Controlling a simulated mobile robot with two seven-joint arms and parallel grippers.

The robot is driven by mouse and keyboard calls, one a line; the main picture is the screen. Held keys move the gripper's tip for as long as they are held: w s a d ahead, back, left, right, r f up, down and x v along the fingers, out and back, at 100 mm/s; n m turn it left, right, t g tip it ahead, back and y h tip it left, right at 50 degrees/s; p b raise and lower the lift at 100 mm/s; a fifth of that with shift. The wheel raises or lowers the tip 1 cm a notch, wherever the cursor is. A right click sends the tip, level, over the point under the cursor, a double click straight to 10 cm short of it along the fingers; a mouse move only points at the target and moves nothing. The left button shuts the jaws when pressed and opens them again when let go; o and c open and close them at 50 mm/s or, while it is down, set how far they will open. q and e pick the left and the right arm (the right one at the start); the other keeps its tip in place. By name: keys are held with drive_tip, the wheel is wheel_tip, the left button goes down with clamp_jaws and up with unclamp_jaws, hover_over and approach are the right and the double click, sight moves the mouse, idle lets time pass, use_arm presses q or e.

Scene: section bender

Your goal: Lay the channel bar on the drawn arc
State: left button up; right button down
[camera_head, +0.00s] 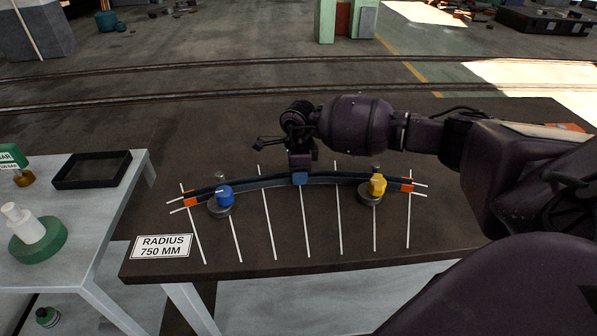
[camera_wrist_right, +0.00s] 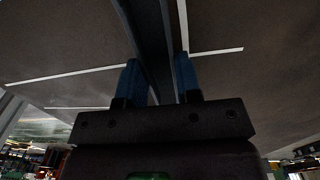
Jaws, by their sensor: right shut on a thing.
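The channel bar (camera_head: 262,182) is a dark, gently curved bar with orange ends, lying across the dark tabletop. My right gripper (camera_head: 300,179) is shut on it near its middle, from above. In the right wrist view the bar (camera_wrist_right: 153,38) runs between the blue fingertips of my right gripper (camera_wrist_right: 159,78). The drawn arc (camera_head: 420,185) shows as short white lines beyond both orange ends; the bar covers most of the rest. I cannot tell whether the bar touches the table. My left gripper is not in view.
A blue-knobbed weight (camera_head: 223,196) and a yellow-knobbed weight (camera_head: 376,187) stand at the bar near its left and right ends. White radial lines cross the dark table (camera_head: 160,213). A "RADIUS 750 MM" sign (camera_head: 162,246) lies front left. A side table (camera_head: 95,222) holds a black tray (camera_head: 92,185).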

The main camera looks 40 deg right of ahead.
drive_tip(key=shift+r, duration=0.1)
drive_tip(key=c, duration=1.1)
unclamp_jaws()
drive_tip(key=o, duration=0.3)
drive_tip(key=shift+o, duration=0.3)
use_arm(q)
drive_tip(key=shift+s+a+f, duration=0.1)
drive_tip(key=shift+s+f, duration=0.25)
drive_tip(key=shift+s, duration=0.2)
